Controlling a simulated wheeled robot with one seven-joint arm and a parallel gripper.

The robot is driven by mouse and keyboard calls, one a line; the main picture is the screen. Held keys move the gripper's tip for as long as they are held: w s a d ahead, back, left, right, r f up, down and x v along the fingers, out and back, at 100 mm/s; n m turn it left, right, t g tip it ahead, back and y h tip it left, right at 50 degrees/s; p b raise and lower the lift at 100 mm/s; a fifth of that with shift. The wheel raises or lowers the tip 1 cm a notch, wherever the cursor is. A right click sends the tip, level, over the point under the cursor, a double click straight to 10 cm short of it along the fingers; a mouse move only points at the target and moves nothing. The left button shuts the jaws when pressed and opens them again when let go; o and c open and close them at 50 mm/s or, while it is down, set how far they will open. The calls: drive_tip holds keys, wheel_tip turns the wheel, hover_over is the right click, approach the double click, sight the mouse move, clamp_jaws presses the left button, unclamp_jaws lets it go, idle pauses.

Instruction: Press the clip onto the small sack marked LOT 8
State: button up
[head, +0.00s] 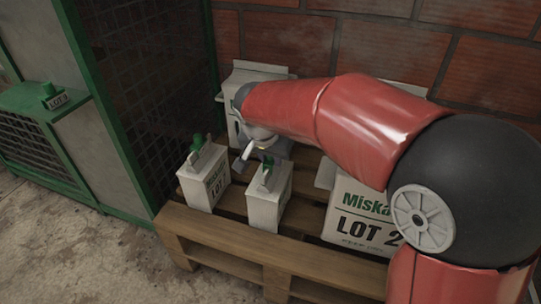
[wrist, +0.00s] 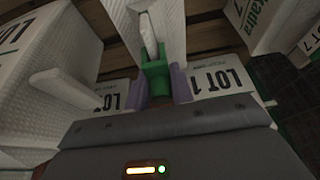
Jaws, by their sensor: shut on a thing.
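In the wrist view, my gripper (wrist: 164,85) has its purple fingertips closed on a green clip (wrist: 155,72). The clip is at the end of a pale upright strip or fold (wrist: 150,28); I cannot tell whether it grips it. In the head view, my gripper (head: 266,148) is partly hidden by my red arm, above and between small white sacks. A front left small sack (head: 201,185) reads LOT 2 and has a green clip on top. Another small sack (head: 268,204) with a green piece on top stands right of it. I can read no LOT 8 mark.
The sacks stand on a wooden pallet (head: 225,243). A large LOT 2 sack (head: 355,225) stands at right, and a white sack (head: 252,72) at the back wall. A green mesh cage (head: 140,70) is close on the left. LOT 1 labels (wrist: 222,82) show beside my fingers.

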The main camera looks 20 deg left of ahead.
drive_tip(key=shift+f, duration=0.15)
drive_tip(key=o, duration=1)
drive_tip(key=shift+o, duration=0.6)
drive_tip(key=o, duration=0.4)
drive_tip(key=shift+r+p, duration=2.45)
drive_tip(key=shift+r, duration=1.1)
